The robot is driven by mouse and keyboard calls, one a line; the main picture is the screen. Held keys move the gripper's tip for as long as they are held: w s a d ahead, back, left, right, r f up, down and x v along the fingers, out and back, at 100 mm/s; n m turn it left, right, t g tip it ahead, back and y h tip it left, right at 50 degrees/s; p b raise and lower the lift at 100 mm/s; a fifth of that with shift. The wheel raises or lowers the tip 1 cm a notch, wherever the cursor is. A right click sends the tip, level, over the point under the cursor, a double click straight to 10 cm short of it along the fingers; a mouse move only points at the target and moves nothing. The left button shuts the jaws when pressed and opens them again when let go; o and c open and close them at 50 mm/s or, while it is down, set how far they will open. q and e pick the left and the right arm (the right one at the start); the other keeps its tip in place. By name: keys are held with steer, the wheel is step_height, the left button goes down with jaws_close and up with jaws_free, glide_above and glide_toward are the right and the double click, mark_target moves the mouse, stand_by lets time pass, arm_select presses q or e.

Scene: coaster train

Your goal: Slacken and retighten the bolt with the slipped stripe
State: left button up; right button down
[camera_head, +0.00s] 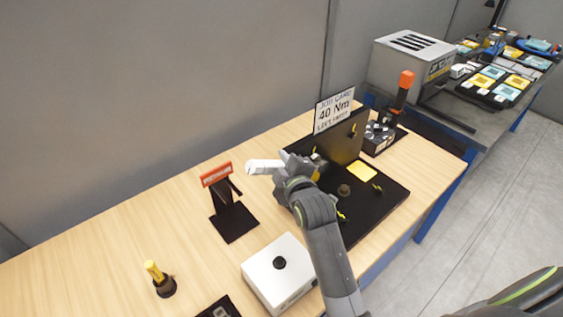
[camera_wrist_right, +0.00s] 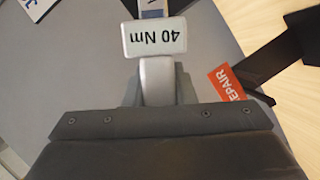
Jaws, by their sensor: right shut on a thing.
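My right gripper (camera_head: 282,164) is shut on a pale grey tool (camera_head: 263,167), likely a wrench, whose end points left in the head view. In the right wrist view the tool (camera_wrist_right: 157,80) carries an upside-down "40 Nm" label (camera_wrist_right: 154,38). The gripper hangs at the left side of a black fixture (camera_head: 375,208) with an upright back plate (camera_head: 342,142). Several small bolt-like parts with yellow marks are on the fixture, some hidden by my arm; I cannot tell which stripe has slipped. A job card (camera_head: 334,110) reading "40 Nm" stands behind the plate. My left gripper is out of view.
A black stand with a red sign (camera_head: 216,174) is left of the gripper. A white box with a black knob (camera_head: 279,263) and a yellow marker in a black holder (camera_head: 154,272) are nearer. An orange-handled tool (camera_head: 405,82) stands at the back right. The wooden table is clear at left.

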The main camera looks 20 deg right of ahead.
steer(key=shift+w+d+r+m+p, duration=0.1)
steer(key=shift+d+r+m+p, duration=0.15)
steer(key=shift+r+p, duration=0.45)
steer(key=shift+w+d+r+m+p, duration=0.1)
steer(key=shift+d+r+m+p, duration=0.2)
steer(key=shift+p, duration=0.7)
stand_by(0.4)
steer(key=shift+w+d+r+m+g+y+p, duration=0.1)
steer(key=shift+d+r+m+g+y+p, duration=0.2)
steer(key=shift+r+p, duration=0.1)
stand_by(0.6)
steer(key=shift+w+d+r+m+g+y, duration=0.3)
steer(key=shift+d+r+m, duration=0.25)
steer(key=shift+d+r, duration=0.25)
stand_by(1.6)
steer(key=shift+a+f, duration=0.1)
steer(key=shift+f, duration=0.05)
steer(key=shift+s+a+f+b, duration=0.1)
steer(key=shift+a+f+b, duration=0.05)
steer(key=shift+a+b, duration=0.15)
steer(key=shift+d, duration=0.1)
